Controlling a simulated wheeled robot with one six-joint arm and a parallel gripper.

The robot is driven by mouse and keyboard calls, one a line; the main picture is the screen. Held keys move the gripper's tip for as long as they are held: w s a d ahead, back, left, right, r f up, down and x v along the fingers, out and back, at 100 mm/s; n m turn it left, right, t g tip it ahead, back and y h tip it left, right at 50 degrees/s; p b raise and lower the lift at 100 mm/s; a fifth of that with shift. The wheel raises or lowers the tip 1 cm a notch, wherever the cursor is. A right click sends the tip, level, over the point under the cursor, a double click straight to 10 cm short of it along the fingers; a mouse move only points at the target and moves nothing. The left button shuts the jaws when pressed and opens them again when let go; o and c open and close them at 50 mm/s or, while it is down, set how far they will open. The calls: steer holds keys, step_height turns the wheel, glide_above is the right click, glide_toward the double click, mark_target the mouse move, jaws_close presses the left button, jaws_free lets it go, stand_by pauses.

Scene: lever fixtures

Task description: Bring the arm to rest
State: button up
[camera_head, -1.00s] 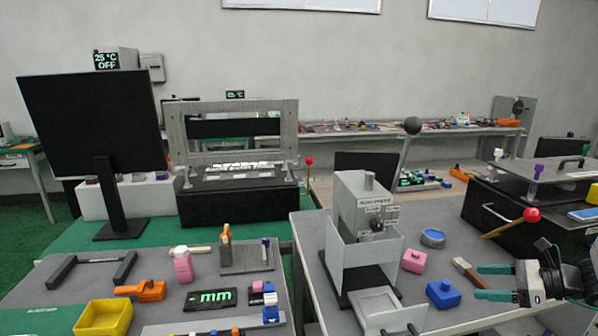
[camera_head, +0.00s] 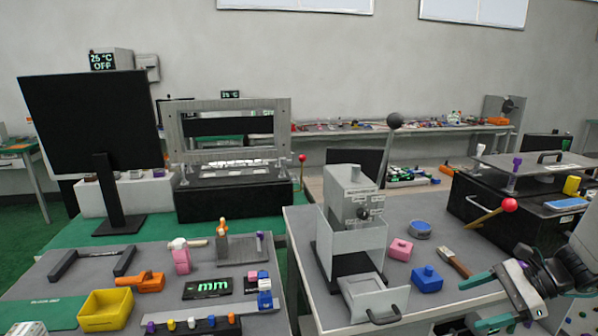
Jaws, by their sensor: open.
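My gripper (camera_head: 472,305) is at the lower right, with two green-tipped fingers spread apart and nothing between them. It points left and down, over the front right of the grey table (camera_head: 420,312). The arm behind it runs up to the right edge of the picture. The fingers are apart from the red-knobbed lever (camera_head: 490,216), which stands above and behind them on the black fixture (camera_head: 470,205).
A grey press (camera_head: 352,225) with a black-knobbed lever (camera_head: 395,122) stands left of my gripper. A blue block (camera_head: 427,280), a pink block (camera_head: 400,249) and a brush (camera_head: 453,262) lie between them. A second table on the left holds a yellow bin (camera_head: 105,310).

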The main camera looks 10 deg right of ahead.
steer(key=s+a+r+n+g+h, duration=0.1)
steer(key=s+a+r+n+h, duration=0.4)
steer(key=s+a+r+n, duration=0.2)
steer(key=s+a+r+n+g+h, duration=0.2)
steer(key=s+a+r+n+h, duration=0.3)
steer(key=a+n, duration=0.6)
step_height(320, 180, up, 3)
steer(key=shift+s+a+r+n+h, duration=0.15)
steer(key=shift+s+n+h, duration=0.15)
steer(key=shift+s+n, duration=0.7)
